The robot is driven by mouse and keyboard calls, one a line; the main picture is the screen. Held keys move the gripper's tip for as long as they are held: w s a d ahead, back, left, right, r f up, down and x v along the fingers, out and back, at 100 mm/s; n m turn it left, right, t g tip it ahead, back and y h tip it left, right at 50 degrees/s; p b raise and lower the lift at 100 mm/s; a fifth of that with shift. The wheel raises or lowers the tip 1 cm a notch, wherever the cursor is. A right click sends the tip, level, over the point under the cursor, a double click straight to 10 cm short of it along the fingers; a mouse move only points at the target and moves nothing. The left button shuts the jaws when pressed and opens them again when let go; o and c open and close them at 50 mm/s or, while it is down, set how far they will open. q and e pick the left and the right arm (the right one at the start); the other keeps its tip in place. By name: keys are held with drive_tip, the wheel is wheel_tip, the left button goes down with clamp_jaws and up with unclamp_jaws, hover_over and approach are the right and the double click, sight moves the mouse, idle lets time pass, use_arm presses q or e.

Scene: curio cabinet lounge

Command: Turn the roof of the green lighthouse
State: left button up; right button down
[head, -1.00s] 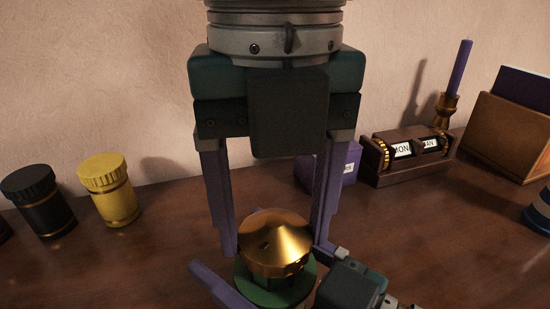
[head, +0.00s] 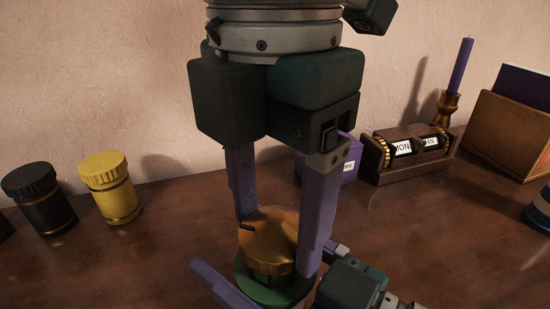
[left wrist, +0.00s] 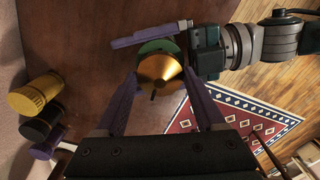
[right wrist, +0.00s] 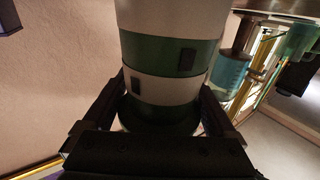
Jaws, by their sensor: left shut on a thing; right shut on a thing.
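The lighthouse's gold conical roof (head: 268,238) has a dark mark on its left side and sits above a green ledge (head: 262,292). My left gripper (head: 275,232) comes down from above, shut on the roof, with a finger on either side. In the left wrist view, the roof (left wrist: 161,70) is between the fingertips. My right gripper (right wrist: 163,95) is shut around the lower part of the green-and-white banded body (right wrist: 170,55), which has small dark windows. In the head view the lighthouse's lower body is out of frame.
A black canister (head: 40,200) and a yellow canister (head: 110,188) stand at left. A purple box (head: 345,165), a wooden letter display (head: 408,160), a purple candle (head: 461,65) and a wooden holder (head: 512,135) stand behind on the right. Table between them is clear.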

sight(274, 219)
use_arm(q)
drive_tip(key=m, duration=0.6)
drive_tip(key=shift+m, duration=0.3)
idle(0.4)
drive_tip(key=o, duration=1.3)
drive_tip(key=shift+o, duration=0.2)
drive_tip(key=shift+r, duration=0.1)
wheel_tip(274, 219, up, 12)
